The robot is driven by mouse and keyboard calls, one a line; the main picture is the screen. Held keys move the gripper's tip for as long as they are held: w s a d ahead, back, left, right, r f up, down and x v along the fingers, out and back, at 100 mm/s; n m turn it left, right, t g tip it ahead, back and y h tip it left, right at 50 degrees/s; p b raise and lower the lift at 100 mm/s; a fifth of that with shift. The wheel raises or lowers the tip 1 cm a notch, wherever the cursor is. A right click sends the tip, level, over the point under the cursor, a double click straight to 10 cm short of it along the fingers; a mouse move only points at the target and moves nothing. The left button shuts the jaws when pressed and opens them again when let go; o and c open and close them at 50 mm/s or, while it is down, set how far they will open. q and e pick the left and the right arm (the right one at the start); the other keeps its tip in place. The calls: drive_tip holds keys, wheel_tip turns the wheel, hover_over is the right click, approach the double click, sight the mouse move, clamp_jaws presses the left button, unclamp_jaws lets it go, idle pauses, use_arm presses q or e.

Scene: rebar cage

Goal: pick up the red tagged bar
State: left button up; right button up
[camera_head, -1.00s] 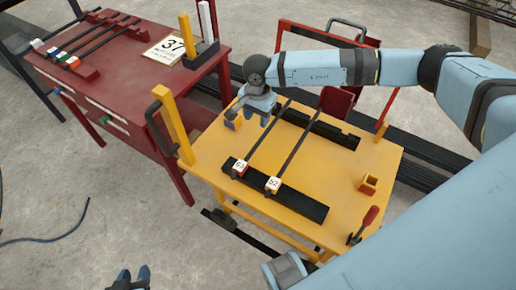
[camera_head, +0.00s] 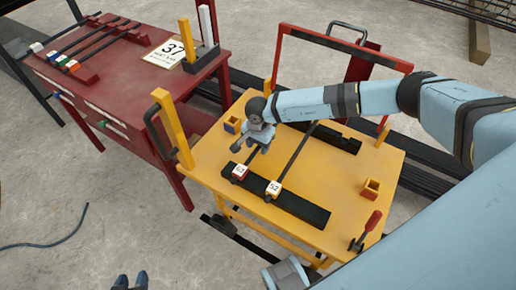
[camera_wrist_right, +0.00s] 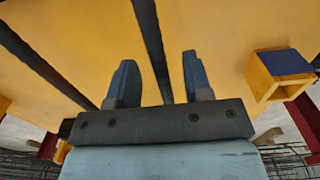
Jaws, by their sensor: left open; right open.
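Two dark bars lie across black racks on the yellow table (camera_head: 350,200). The left bar carries a red-sided tag block marked 63 (camera_head: 240,172); the right bar (camera_head: 296,158) carries a tag block marked 52 (camera_head: 273,189), its side colour hard to tell. My right gripper (camera_head: 248,146) is open and points down over the left bar, hiding much of it. In the right wrist view the left bar (camera_wrist_right: 153,45) runs between the open fingers; contact cannot be told. The other bar (camera_wrist_right: 40,62) is to one side. My left gripper (camera_head: 130,281) is open at the bottom edge, away from the table.
A red table (camera_head: 130,85) holds several tagged bars, including a red tag (camera_head: 73,65).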

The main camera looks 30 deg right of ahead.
drive_tip(key=shift+f, duration=0.3)
clamp_jaws()
drive_tip(key=shift+r, duration=0.1)
drive_tip(key=shift+r, duration=0.1)
